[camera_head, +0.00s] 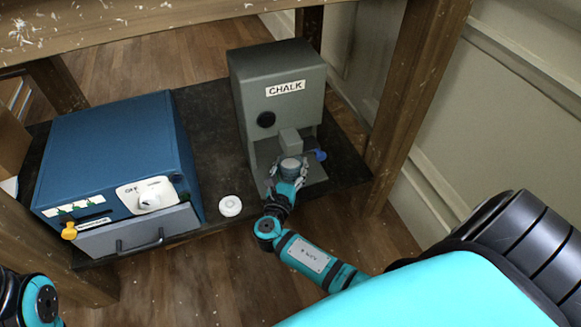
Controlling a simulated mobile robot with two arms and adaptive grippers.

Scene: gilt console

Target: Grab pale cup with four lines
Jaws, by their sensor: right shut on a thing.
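A small grey-blue round cup (291,164) stands in the open bay of the grey machine labelled CHALK (285,88), below its spout. My right gripper (289,174) reaches up into the bay from the front and is shut on this cup, with its fingers around the sides. The cup's lower part is hidden by the gripper, and I cannot make out any lines on it. At the bottom left only a joint of my left arm shows; the left gripper is out of view.
A blue box machine (112,150) with a dial, an orange knob (69,231) and a handled grey drawer front (139,235) stands at left. A white round disc (230,206) lies on the dark shelf (205,130) between the machines. Wooden posts (415,95) flank the shelf.

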